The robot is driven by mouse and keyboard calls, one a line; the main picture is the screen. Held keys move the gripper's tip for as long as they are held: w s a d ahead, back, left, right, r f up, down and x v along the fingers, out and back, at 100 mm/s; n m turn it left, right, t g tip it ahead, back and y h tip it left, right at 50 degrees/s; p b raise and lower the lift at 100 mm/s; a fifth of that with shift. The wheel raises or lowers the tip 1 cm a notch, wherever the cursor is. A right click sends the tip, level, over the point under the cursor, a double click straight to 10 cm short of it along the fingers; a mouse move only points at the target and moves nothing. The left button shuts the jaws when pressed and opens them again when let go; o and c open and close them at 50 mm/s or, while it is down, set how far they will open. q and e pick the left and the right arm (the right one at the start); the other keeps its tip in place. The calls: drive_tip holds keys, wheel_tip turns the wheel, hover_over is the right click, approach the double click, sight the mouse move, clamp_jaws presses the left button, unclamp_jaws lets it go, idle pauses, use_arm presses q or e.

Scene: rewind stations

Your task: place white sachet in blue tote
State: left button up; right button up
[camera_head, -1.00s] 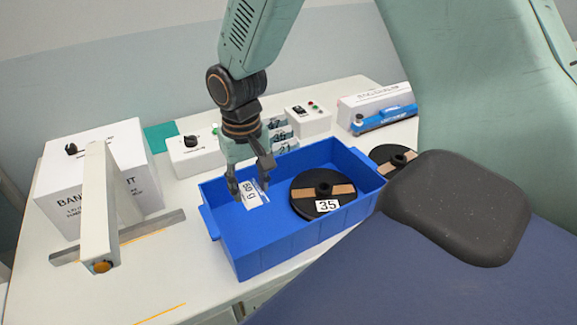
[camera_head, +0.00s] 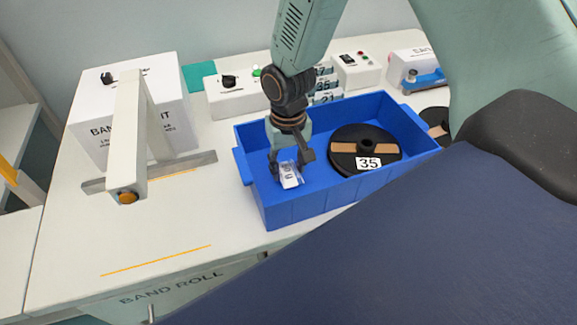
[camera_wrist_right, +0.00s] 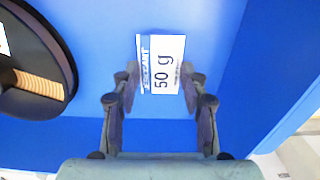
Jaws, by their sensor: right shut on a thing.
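The white sachet (camera_head: 290,176), marked 50 g, is inside the blue tote (camera_head: 310,203), in its left part. My right gripper (camera_head: 290,160) reaches down into the tote and is shut on the sachet. In the right wrist view the sachet (camera_wrist_right: 162,62) lies between the two fingertips (camera_wrist_right: 160,80), with the blue tote floor behind it. I cannot tell whether the sachet touches the floor. My left gripper is not in view.
A black reel (camera_head: 366,140) labelled 35 fills the tote's right part. A white box (camera_head: 165,95) and a white post (camera_head: 128,135) stand to the left. White control boxes (camera_head: 238,97) stand behind the tote. The table front is clear.

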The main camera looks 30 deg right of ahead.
sight(288, 169)
drive_tip(key=shift+s+a+f, duration=0.15)
drive_tip(key=shift+a+f, duration=0.05)
drive_tip(key=shift+f, duration=0.1)
drive_tip(key=shift+d+f, duration=0.1)
drive_tip(key=shift+d, duration=0.15)
drive_tip(key=o, duration=0.7)
drive_tip(key=shift+w+d+f, duration=0.1)
drive_tip(key=shift+w+f, duration=0.05)
drive_tip(key=shift+w, duration=0.05)
drive_tip(key=o, duration=0.3)
drive_tip(key=shift+o, duration=0.7)
drive_tip(key=shift+s+a+r, duration=0.15)
drive_tip(key=shift+a+r, duration=0.05)
drive_tip(key=shift+a, duration=0.1)
drive_tip(key=shift+d, duration=0.2)
wheel_tip(288, 169, up, 12)
drive_tip(key=p, duration=0.1)
drive_tip(key=shift+p, duration=0.35)
